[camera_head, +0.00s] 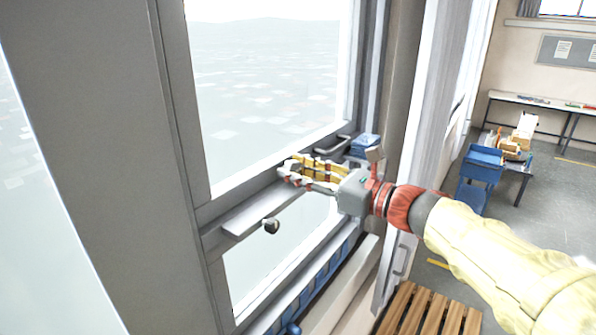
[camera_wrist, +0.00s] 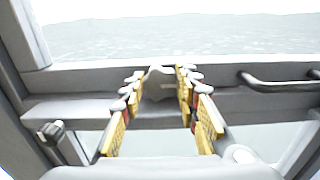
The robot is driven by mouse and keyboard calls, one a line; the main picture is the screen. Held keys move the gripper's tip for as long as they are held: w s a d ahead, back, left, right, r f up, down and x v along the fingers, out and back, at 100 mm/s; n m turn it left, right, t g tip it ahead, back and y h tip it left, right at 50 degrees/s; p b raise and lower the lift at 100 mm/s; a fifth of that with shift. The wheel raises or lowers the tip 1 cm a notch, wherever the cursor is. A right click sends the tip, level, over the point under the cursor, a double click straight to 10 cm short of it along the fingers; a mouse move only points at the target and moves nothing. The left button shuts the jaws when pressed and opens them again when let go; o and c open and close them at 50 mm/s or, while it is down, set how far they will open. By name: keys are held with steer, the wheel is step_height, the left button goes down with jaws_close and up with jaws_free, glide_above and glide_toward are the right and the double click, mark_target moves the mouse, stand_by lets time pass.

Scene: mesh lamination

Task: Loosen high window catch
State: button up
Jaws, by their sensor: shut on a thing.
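The window catch is a small pale grey piece on the window's cross rail, and in the wrist view the catch (camera_wrist: 158,83) sits between my fingertips. My gripper (camera_head: 290,172) has yellow-padded fingers and reaches in from the right to the rail. In the wrist view my gripper (camera_wrist: 158,90) has a finger on each side of the catch and is shut on it. In the head view the fingers hide the catch. The window (camera_head: 265,75) has a grey frame with a large upper pane and a lower opening.
A dark knob (camera_head: 271,226) sits below the rail's left part. A bar handle (camera_head: 333,143) and a blue stack (camera_head: 365,142) are right of my fingers. A slatted wooden bench (camera_head: 430,310) stands below.

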steer(key=shift+f+n+b, duration=0.1)
steer(key=shift+n+b, duration=0.2)
steer(key=shift+b, duration=0.35)
steer(key=n+b, duration=0.2)
steer(key=b, duration=0.2)
steer(key=shift+f, duration=0.2)
steer(key=n+b, duration=0.2)
steer(key=b, duration=0.1)
steer(key=shift+r+n+b, duration=0.1)
steer(key=shift+n+b, duration=0.2)
steer(key=shift+b, duration=0.1)
steer(key=shift+r+n+b, duration=0.1)
steer(key=shift+n+b, duration=0.2)
steer(key=shift+b, duration=0.05)
steer(key=o, duration=1.1)
steer(key=shift+o, duration=0.2)
steer(key=shift+r+p, duration=0.15)
steer(key=shift+p, duration=0.2)
